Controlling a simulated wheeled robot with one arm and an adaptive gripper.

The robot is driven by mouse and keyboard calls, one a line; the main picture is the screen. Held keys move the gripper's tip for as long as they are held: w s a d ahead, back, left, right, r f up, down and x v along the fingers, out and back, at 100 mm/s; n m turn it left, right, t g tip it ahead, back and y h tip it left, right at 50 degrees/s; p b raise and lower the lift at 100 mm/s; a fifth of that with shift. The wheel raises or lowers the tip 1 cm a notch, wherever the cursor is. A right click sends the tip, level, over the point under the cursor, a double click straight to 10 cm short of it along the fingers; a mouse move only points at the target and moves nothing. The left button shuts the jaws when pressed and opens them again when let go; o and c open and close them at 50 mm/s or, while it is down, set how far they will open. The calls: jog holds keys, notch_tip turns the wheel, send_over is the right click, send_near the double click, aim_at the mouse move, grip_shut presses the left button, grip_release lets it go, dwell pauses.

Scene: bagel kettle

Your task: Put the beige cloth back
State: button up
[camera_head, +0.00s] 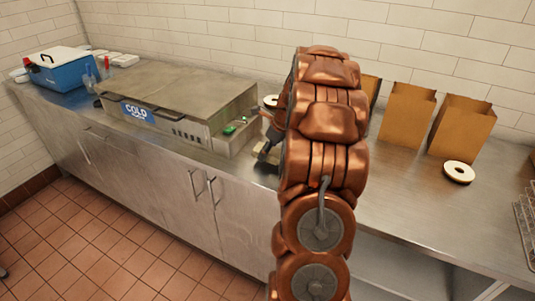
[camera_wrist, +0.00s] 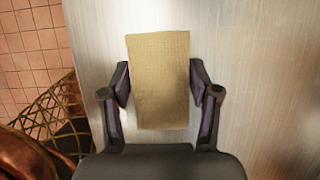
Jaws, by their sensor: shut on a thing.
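The beige cloth (camera_wrist: 160,60) is a flat, textured rectangle in the middle of the wrist view. It lies between the two dark fingers of my gripper (camera_wrist: 160,88), which press on its left and right sides. The metal counter is beneath it; whether the cloth touches the counter or hangs just above it I cannot tell. In the head view my gripper (camera_head: 268,148) is low over the counter beside the cold unit, partly hidden by my copper arm. The cloth is hard to make out there.
A steel cold unit (camera_head: 180,95) stands left of my gripper, with a blue cooler (camera_head: 62,72) beyond. Paper bags (camera_head: 405,116) and a bagel (camera_head: 459,171) are on the right, with a wire rack (camera_head: 525,225) at the edge. The front right counter (camera_head: 400,205) is clear.

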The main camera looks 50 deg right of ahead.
jog(key=shift+f, duration=1.05)
jog(key=shift+f, duration=0.1)
jog(key=o, duration=1.1)
